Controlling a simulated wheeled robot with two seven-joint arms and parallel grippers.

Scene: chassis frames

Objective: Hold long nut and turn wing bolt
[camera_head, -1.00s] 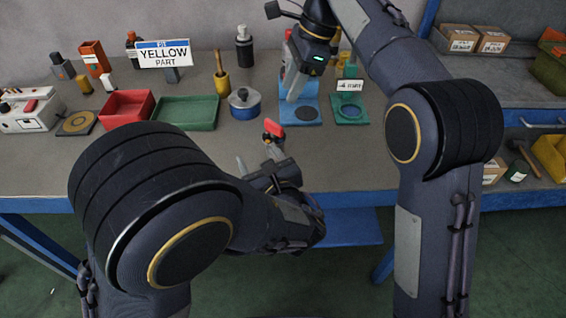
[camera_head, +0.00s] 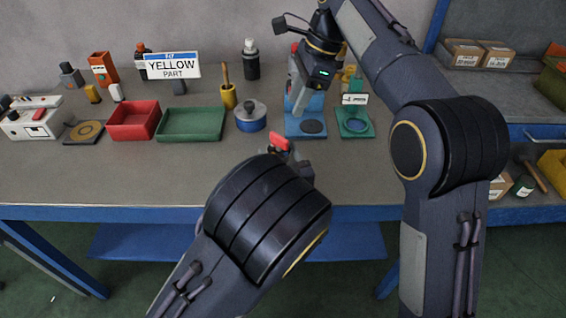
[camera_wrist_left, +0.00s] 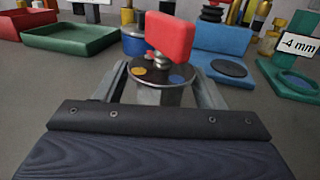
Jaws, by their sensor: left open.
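The wing bolt's red grip (camera_wrist_left: 170,37) stands upright on top of the long nut (camera_wrist_left: 158,94), a grey metal cylinder under a dark disc with a yellow and a blue spot. My left gripper (camera_wrist_left: 158,72) is open in the left wrist view, with one finger on each side of the nut. I cannot tell whether the fingers touch it. In the head view, the red grip (camera_head: 279,142) shows near the table's front edge, while my left arm hides most of the nut and gripper. My right gripper (camera_head: 298,98) hangs over the blue fixture; its finger opening is not clear.
The blue fixture (camera_head: 292,130) and a green fixture (camera_head: 366,132) with a small sign stand behind the nut. A blue pot (camera_head: 251,124), a green tray (camera_head: 160,136) and a red tray (camera_head: 111,134) are to the left. The front left of the table is clear.

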